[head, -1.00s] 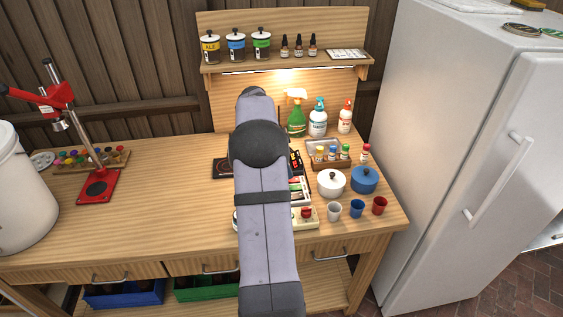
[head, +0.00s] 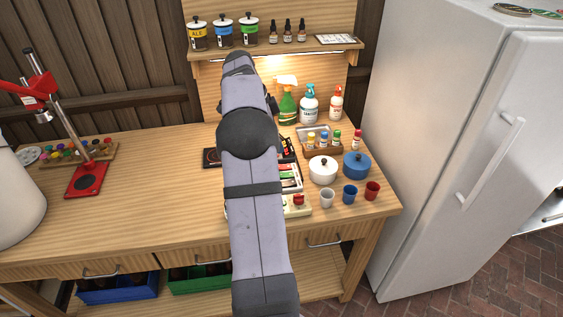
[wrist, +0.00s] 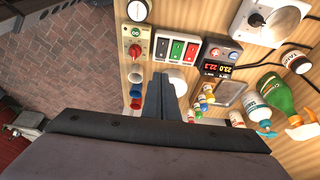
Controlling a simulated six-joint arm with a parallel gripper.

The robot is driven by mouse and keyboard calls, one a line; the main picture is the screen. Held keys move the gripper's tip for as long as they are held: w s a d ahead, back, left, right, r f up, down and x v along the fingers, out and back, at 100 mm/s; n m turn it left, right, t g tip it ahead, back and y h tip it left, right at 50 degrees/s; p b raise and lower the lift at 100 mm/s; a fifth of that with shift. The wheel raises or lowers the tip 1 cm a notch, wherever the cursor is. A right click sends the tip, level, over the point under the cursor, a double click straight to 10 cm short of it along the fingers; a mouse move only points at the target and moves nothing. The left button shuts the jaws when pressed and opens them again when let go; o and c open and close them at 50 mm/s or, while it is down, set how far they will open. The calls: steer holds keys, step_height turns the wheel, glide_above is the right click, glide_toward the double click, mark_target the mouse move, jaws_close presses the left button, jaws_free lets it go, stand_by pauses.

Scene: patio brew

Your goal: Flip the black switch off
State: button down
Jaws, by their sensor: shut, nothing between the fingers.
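The switch panel (wrist: 177,34) is a white block with a row of black, green and red switches in the wrist view. The black switch (wrist: 162,47) is at the left of the row, beside the green switch (wrist: 177,50) and the red switch (wrist: 192,52). I cannot tell which way the black switch is tipped. My gripper (wrist: 176,78) is shut and empty, its fingertips just below the row in the picture and apart from the black switch. In the head view my arm hides the gripper and part of the panel (head: 291,180).
A box with a red knob (wrist: 135,50) is left of the panel, and a temperature controller (wrist: 220,58) is right of it. Cups, a white pot (head: 322,170), a blue pot (head: 356,166) and spray bottles (head: 287,104) stand close by.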

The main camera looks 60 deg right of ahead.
mark_target(293, 182)
steer(key=shift+f, duration=0.1)
steer(key=p+x, duration=0.5)
steer(key=x, duration=0.8)
steer(key=shift+w+a+f, duration=0.1)
steer(key=shift+f, duration=0.35)
steer(key=shift+f+b, duration=0.4)
steer(key=shift+b, duration=0.5)
steer(key=shift+r, duration=0.1)
